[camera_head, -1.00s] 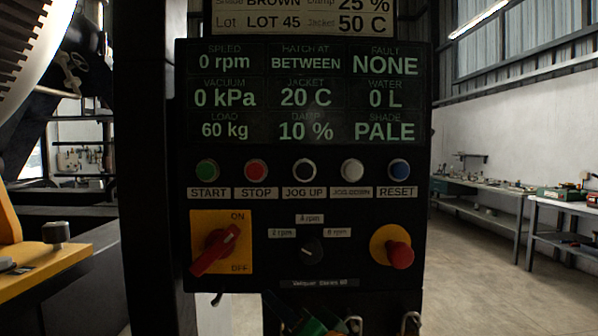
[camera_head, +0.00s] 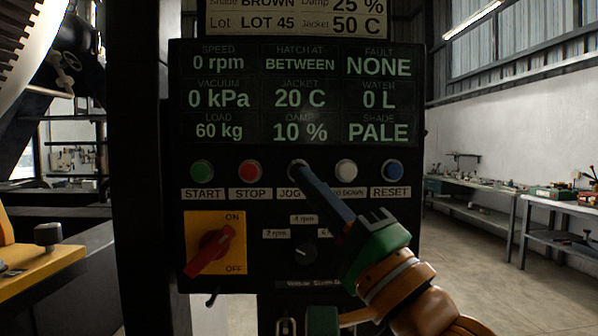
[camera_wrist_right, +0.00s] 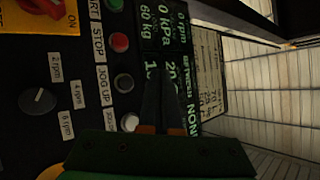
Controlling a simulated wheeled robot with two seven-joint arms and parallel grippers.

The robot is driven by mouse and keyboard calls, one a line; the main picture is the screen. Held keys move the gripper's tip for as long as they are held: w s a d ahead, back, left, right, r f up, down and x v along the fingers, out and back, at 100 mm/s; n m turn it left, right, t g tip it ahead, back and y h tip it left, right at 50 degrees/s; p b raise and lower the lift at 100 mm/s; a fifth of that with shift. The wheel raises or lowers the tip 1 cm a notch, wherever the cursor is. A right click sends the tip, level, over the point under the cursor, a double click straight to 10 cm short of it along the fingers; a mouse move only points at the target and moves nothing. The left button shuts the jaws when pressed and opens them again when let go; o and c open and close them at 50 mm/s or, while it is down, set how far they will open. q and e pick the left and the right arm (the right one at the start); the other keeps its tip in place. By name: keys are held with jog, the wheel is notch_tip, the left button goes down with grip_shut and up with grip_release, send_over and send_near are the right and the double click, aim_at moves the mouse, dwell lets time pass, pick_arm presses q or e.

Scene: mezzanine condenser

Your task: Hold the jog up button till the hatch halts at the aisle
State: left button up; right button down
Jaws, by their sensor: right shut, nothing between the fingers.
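The display (camera_head: 300,92) reads HATCH AT BETWEEN, SPEED 0 rpm and FAULT NONE. I cannot make out the hatch itself. My left gripper is not in view.
START (camera_head: 202,171), STOP (camera_head: 250,172), JOG DOWN (camera_head: 346,170) and RESET (camera_head: 392,171) buttons share the row. Below are a red ON/OFF switch (camera_head: 212,250) and a speed knob (camera_head: 305,254). Benches (camera_head: 560,205) stand right beyond open floor.

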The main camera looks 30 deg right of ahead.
aim_at(295, 165)
jog(key=w+d+p, duration=0.4)
jog(key=w, duration=0.3)
jog(key=shift+w+d, duration=0.15)
jog(key=shift+d, duration=0.2)
jog(key=shift+w, duration=0.1)
dwell(1.8)
jog(key=shift+w+d, duration=0.2)
jog(key=shift+w, duration=0.1)
jog(key=shift+w+d, duration=0.2)
jog(key=shift+w, duration=0.15)
dwell(0.6)
jog(key=shift+s, duration=0.1)
dwell(2.2)
jog(key=shift+s+a, duration=0.4)
jog(key=shift+s, duration=0.2)
